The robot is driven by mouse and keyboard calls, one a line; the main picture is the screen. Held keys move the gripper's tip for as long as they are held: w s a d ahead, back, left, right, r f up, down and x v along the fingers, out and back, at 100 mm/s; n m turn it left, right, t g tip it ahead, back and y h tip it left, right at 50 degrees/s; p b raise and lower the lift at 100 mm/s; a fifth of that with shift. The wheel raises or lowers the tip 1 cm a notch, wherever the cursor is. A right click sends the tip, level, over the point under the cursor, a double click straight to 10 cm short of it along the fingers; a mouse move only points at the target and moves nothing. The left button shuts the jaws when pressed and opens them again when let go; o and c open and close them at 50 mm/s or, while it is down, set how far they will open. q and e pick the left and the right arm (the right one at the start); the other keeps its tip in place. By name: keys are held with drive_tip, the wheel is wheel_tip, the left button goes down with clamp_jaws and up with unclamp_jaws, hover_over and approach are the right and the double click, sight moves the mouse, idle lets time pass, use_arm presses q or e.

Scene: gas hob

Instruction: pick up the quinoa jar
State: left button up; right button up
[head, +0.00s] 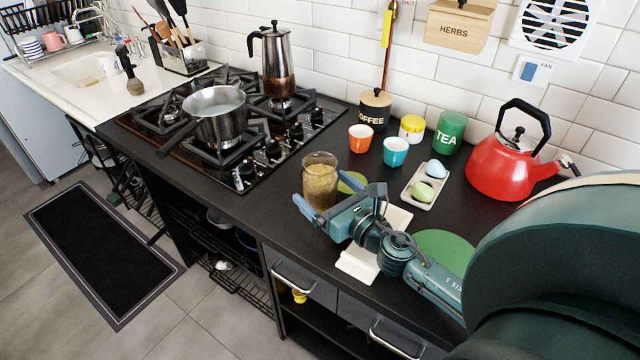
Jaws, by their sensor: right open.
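The quinoa jar (319,176) is a clear glass jar of tan grain, upright on the black counter to the right of the hob. My right gripper (337,196) is open at the jar's near right side. One blue finger overlaps the jar's lower left part in the picture, and the other is right of the jar. The gripper hides some of the jar's lower part. I cannot tell whether the fingers touch it. My left gripper is not in view.
Orange (360,138) and teal (395,151) cups, a coffee jar (375,108), a tray (412,193) and a red kettle (502,165) stand behind and right. A steel pot (216,118) and a moka pot (276,65) are on the hob.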

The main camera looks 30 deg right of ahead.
drive_tip(key=w, duration=0.4)
drive_tip(key=shift+r, duration=0.1)
drive_tip(key=shift+c, duration=0.3)
drive_tip(key=c, duration=1.4)
drive_tip(key=shift+r+p, duration=0.15)
drive_tip(key=shift+p, duration=0.15)
